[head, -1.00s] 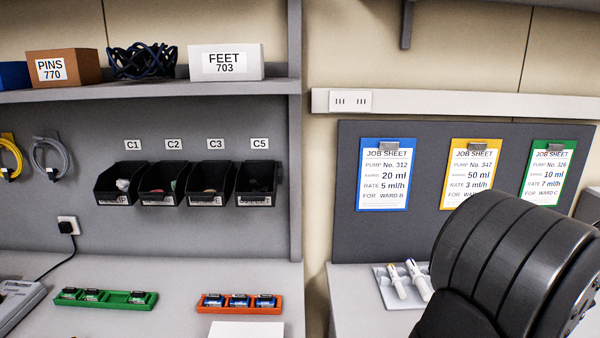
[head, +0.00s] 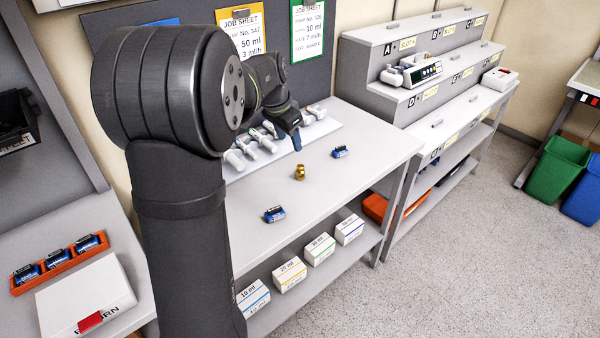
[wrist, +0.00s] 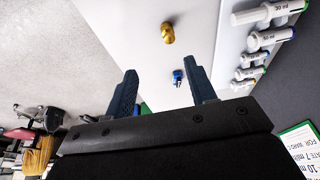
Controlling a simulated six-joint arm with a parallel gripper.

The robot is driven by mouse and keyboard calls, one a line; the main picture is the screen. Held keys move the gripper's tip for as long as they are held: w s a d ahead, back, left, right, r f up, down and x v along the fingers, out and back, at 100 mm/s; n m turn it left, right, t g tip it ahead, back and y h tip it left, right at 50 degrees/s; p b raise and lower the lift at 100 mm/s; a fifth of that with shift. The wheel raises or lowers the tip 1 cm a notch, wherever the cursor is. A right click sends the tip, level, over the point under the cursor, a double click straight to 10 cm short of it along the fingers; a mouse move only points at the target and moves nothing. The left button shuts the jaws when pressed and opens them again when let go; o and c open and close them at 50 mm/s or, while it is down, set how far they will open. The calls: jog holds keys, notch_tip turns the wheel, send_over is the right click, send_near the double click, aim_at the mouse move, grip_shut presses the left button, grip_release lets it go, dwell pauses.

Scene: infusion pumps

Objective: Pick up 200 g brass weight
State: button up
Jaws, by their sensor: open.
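The brass weight (head: 300,172) is a small gold knobbed cylinder standing upright on the white table (head: 372,152). It also shows in the wrist view (wrist: 167,33), beyond my fingertips and roughly in line with the gap between them. My gripper (head: 296,140) is beside the row of syringes, behind the weight and apart from it. In the wrist view my gripper (wrist: 163,75) has its two blue fingers wide apart with nothing held. The mass marking on the weight is too small to read.
A small blue module (head: 340,152) lies right of the weight, another blue module (head: 274,214) nearer the front. Several syringes (head: 262,142) lie on a tray (head: 238,170) at the back. Boxes (head: 320,248) fill the lower shelf. The tabletop around the weight is clear.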

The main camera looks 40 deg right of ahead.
jog(key=w+a+h, duration=0.1)
jog(key=w, duration=0.1)
send_near(300, 166)
jog(key=shift+g, duration=0.3)
jog(key=x, duration=0.5)
jog(key=shift+a+f, duration=0.3)
jog(key=shift+w+d+x, duration=0.15)
jog(key=shift+x, duration=1.15)
jog(key=shift+w+d+x, duration=0.1)
jog(key=shift+d+x, duration=0.1)
jog(key=shift+x, duration=1.15)
jog(key=shift+r, duration=0.15)
jog(key=c, duration=1)
grip_shut()
jog(key=shift+r, duration=0.15)
